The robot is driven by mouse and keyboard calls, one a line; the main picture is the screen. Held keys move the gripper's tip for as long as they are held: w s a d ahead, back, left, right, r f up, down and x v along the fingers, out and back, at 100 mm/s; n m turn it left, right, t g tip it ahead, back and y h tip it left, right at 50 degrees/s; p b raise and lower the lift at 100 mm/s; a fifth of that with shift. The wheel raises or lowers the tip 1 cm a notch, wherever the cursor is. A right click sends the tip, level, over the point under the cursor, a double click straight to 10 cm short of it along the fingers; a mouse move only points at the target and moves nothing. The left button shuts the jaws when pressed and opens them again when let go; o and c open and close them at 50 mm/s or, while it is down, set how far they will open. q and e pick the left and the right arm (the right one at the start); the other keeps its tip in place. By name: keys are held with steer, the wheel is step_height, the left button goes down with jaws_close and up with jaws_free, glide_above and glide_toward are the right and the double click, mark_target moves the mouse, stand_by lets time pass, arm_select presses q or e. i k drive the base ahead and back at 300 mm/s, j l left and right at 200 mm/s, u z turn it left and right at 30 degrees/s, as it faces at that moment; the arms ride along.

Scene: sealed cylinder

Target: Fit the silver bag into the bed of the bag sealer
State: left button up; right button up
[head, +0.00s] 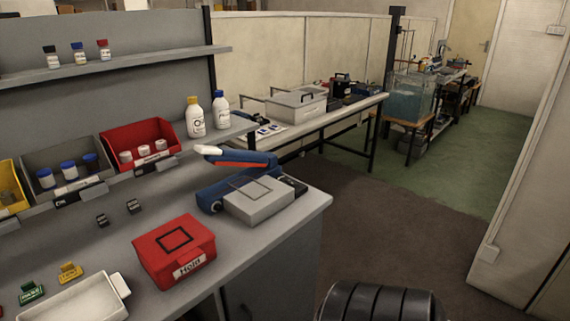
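The bag sealer (212,194) stands near the right end of the grey bench. It is blue, with a raised arm that has an orange strip and a white tip. A light grey block (258,205) with a dark square outline on top sits at its front and seems to be its bed. I cannot make out a silver bag anywhere in this view. Neither of my grippers is in view.
A red box (174,254) marked "Hold" and a white tray (78,303) stand on the bench left of the sealer. Red (139,136) and grey (66,160) bins and two white bottles stand behind. A dark ribbed shape (380,301) is at the bottom; I cannot tell what it is.

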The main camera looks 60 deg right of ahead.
mark_target(251, 188)
steer(key=k+l+z, duration=0.1)
steer(key=l, duration=1.5)
steer(key=k+l, duration=0.1)
steer(key=l, duration=1.5)
steer(key=z, duration=0.05)
